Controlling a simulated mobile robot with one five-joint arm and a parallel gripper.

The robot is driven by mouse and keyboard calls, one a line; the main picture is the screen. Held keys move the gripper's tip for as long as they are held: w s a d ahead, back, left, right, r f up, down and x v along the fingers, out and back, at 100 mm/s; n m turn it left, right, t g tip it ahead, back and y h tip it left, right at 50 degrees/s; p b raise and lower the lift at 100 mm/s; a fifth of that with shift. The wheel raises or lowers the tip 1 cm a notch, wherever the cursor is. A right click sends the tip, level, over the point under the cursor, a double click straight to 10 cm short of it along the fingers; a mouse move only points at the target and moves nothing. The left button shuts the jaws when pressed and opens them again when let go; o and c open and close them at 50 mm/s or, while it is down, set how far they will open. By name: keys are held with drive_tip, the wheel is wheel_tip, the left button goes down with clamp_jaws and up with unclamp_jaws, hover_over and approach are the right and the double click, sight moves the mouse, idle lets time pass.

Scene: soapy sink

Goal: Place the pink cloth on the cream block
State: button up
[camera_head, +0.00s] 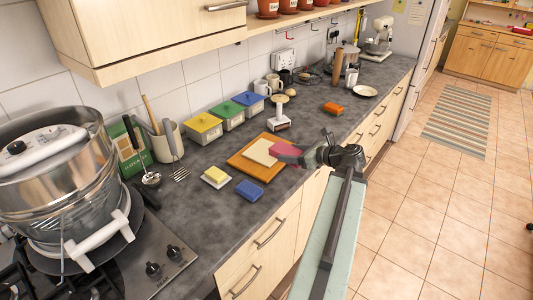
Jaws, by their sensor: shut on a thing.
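The pink cloth (287,149) is in my gripper (303,156), which is shut on its right end. The cloth shows just right of the cream block (258,152) and overlaps its right edge in this view. I cannot tell whether the cloth touches the block or hangs above it. The cream block is a flat slab lying on an orange-brown board (243,166) on the dark counter. My gripper comes in from the right, over the counter's front edge. The block's right edge is partly hidden by the cloth.
A yellow block on a white dish (216,177) and a blue sponge (249,190) lie left of the board. A white stand (278,122) and lidded boxes (203,129) stand behind. An orange sponge (333,108) lies farther back. The hob and large pot (60,180) are left.

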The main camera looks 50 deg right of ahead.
drive_tip(key=shift+s+d+f, duration=0.1)
drive_tip(key=shift+s, duration=0.55)
drive_tip(key=shift+s+d+f, duration=0.1)
drive_tip(key=shift+s, duration=0.5)
drive_tip(key=b, duration=0.2)
hover_over(267, 146)
drive_tip(key=s+a, duration=0.3)
drive_tip(key=s, duration=0.1)
drive_tip(key=shift+d+f, duration=0.1)
drive_tip(key=shift+f, duration=0.55)
drive_tip(key=f+b, duration=0.1)
drive_tip(key=f, duration=0.1)
drive_tip(key=w+f+b, duration=0.1)
drive_tip(key=f+b, duration=0.1)
drive_tip(key=shift+w+b, duration=0.1)
drive_tip(key=shift+b, duration=0.2)
drive_tip(key=shift+r, duration=0.2)
drive_tip(key=shift+f, duration=0.2)
drive_tip(key=o, duration=1.4)
drive_tip(key=shift+r, duration=0.15)
